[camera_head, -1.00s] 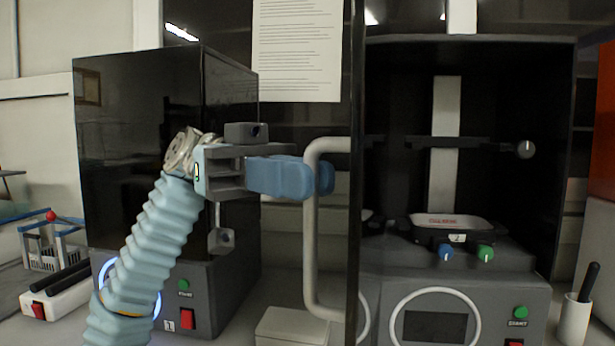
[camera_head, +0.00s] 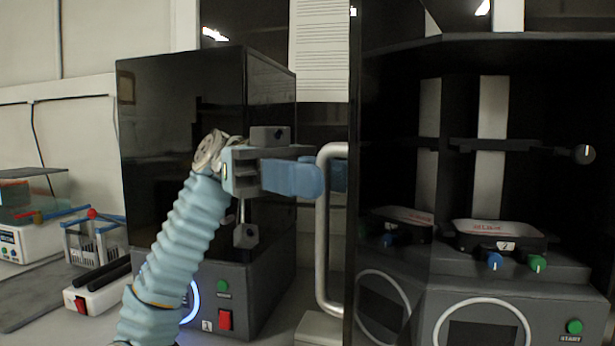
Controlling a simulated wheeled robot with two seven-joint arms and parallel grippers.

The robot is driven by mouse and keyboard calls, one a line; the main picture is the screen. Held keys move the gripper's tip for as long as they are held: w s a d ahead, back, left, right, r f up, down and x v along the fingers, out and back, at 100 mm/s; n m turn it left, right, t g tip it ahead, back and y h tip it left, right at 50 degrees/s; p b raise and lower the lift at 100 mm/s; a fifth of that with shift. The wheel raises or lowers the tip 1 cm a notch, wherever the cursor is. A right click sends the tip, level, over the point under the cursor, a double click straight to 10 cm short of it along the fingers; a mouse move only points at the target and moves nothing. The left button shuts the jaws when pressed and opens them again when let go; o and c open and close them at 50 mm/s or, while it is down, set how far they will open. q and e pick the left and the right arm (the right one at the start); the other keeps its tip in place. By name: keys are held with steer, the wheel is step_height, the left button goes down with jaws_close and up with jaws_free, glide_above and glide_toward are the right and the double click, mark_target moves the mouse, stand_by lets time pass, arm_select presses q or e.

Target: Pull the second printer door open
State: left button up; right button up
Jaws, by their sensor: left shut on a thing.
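The second printer (camera_head: 590,265) stands at the right, with a tray (camera_head: 497,235) labelled 2 inside. Its dark glossy door (camera_head: 385,150) stands open, swung out toward me, its inner face reflecting the tray. The pale vertical bar handle (camera_head: 321,250) is on the door's left side. My left gripper (camera_head: 325,176) comes in from the left with blue fingers shut around the upper part of the handle; the far finger is partly hidden behind the bar. My right gripper is not in view.
The first printer (camera_head: 180,130), black with a grey base, stands closed behind my left arm. A white switch box (camera_head: 103,293) and a small blue-and-white rack (camera_head: 93,245) sit on the bench at the left. A paper sheet (camera_head: 318,60) hangs behind.

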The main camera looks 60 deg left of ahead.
arm_select(q)
steer(key=shift+o, duration=1.1)
steer(key=shift+w, duration=0.25)
steer(key=shift+o, duration=0.2)
steer(key=shift+s, duration=0.15)
steer(key=s+d+r, duration=0.3)
steer(key=d+r, duration=0.3)
steer(key=s+d+r+p, duration=0.1)
steer(key=s+d+r, duration=0.2)
steer(key=d+r, duration=0.3)
steer(key=shift+s+d+r, duration=0.15)
steer(key=shift+s+r, duration=0.15)
steer(key=shift+r, duration=0.15)
